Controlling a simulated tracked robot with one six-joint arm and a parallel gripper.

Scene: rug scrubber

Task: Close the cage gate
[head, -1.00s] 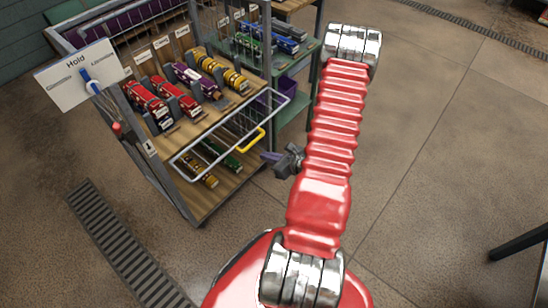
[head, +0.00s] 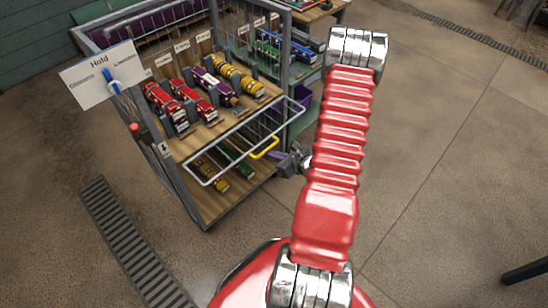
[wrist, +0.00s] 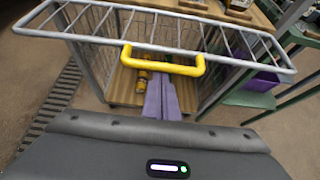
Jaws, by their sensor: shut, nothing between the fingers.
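The cage gate (head: 203,178) is a grey metal frame with thin bars, swung out from the cage (head: 172,186) at the shelf front edge, so it stands open. Its yellow handle (head: 264,148) is on the outer bar. In the wrist view the gate (wrist: 85,40) spans the top, with the yellow handle (wrist: 190,69) in the middle. My gripper (wrist: 161,82) is shut and empty, its purple fingers pointing at the handle from below. I cannot tell whether they touch it. In the head view my gripper (head: 279,156) is just right of the handle, partly hidden by my red arm.
Toy trains (head: 192,100) stand on the upper wooden shelf, and more sit on the lower shelf (head: 222,205). A white "Hold" sign (head: 97,75) hangs at the left post. A green stand (head: 300,122) is behind right. Open concrete floor (head: 440,140) lies right; a drain grate (head: 125,240) left.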

